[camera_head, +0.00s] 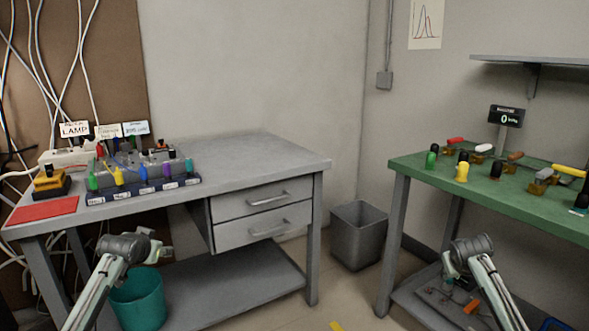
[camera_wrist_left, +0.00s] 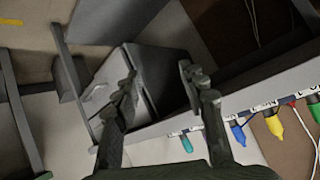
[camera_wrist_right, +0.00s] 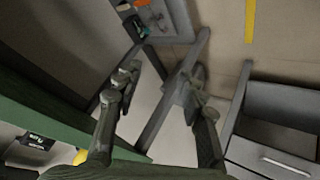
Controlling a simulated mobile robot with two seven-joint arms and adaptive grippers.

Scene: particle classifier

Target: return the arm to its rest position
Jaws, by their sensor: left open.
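My left arm comes in from the lower left in the head view, with its gripper (camera_head: 155,250) in front of the grey table's near edge. In the left wrist view its two fingers (camera_wrist_left: 158,75) stand apart with nothing between them. My right arm comes in from the lower right, with its gripper (camera_head: 449,265) low beside the green table. In the right wrist view its fingers (camera_wrist_right: 164,76) are spread and empty. Neither gripper holds anything.
The grey table (camera_head: 260,155) carries a rack of coloured plugs (camera_head: 140,176) and a red mat (camera_head: 43,210). A teal bin (camera_head: 138,300) stands beneath. The green table (camera_head: 420,170) holds several coloured-handled items. A grey bin (camera_head: 358,235) stands between the tables.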

